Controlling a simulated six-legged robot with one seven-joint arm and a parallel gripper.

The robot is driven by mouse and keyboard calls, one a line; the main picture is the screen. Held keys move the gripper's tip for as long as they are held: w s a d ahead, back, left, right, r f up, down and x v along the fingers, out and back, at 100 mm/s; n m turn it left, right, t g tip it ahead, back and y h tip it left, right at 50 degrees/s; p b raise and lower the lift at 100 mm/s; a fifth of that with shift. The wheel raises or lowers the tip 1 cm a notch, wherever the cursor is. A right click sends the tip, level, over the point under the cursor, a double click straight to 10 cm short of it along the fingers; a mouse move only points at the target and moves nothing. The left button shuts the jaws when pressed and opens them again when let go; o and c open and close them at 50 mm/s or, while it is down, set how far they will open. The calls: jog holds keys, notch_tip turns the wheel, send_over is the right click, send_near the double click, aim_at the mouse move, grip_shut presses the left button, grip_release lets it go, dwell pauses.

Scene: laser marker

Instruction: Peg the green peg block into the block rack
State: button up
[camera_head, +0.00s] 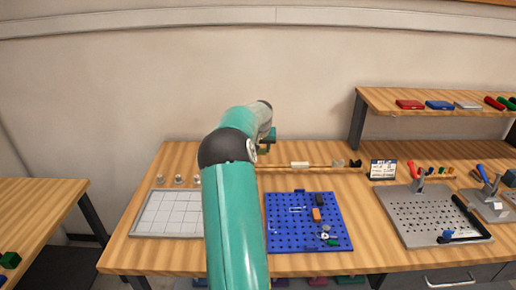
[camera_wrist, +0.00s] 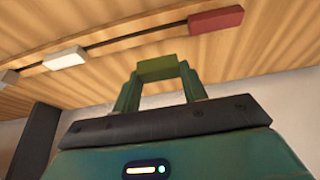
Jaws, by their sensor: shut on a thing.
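My gripper (camera_wrist: 158,82) is shut on the green peg block (camera_wrist: 157,68), which sits between its two fingertips in the wrist view. In the head view my gripper (camera_head: 265,145) is small and partly hidden by my arm, above the back of the table. I cannot tell whether this rail is the block rack.
A blue pegboard (camera_head: 283,235) with several small parts lies in front of the rail. A white grid plate (camera_head: 168,217) is at left, partly behind my arm. A grey perforated plate (camera_head: 430,232) with tools and a small display stand (camera_head: 383,169) are at right.

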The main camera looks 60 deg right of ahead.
notch_tip(320, 180, down, 3)
jog(key=shift+s+f, duration=0.15)
jog(key=shift+f, duration=1.15)
jog(key=shift+f, duration=0.6)
jog(key=o, duration=1)
jog(key=shift+o, duration=0.2)
jog(key=v, duration=1.3)
jog(key=shift+r, duration=0.35)
jog(key=shift+a, duration=0.15)
